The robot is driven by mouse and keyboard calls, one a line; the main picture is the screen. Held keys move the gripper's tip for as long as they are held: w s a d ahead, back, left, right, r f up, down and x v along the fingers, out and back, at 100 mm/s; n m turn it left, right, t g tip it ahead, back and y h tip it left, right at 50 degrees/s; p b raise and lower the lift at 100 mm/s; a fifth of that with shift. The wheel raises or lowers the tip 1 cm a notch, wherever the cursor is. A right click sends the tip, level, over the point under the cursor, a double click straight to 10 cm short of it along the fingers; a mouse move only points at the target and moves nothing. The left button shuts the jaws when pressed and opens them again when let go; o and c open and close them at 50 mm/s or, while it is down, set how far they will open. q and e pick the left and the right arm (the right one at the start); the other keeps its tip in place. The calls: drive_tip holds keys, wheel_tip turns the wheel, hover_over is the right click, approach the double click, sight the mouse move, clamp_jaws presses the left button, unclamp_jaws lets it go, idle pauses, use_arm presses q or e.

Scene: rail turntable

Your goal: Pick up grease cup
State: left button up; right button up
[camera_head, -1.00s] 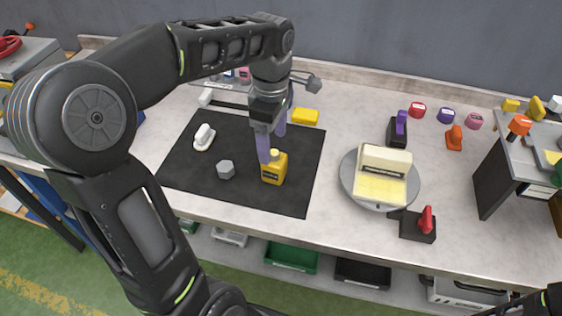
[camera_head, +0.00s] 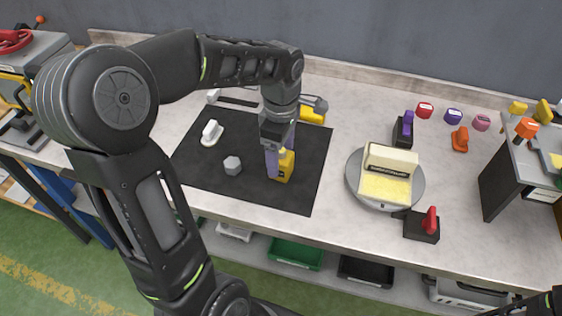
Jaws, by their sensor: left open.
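A small yellow container (camera_head: 287,169) with a dark label stands on the black mat (camera_head: 222,184); it looks like the grease cup. My left gripper (camera_head: 279,162) points down at it, open, with purple fingers. One finger covers the container's left side in this view, and the gripper body hides its top. I cannot tell whether the fingers touch it.
On the mat are a grey hex piece (camera_head: 232,165) and a white-handled piece (camera_head: 211,133). A yellow block (camera_head: 312,117) lies behind.

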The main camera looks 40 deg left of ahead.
use_arm(q)
drive_tip(key=shift+f, duration=1.35)
drive_tip(key=shift+c, duration=0.2)
drive_tip(key=c, duration=1.5)
drive_tip(key=shift+c, duration=0.2)
wheel_tip(320, 180, up, 10)
drive_tip(key=shift+r+b, duration=0.1)
drive_tip(key=shift+b, duration=0.3)
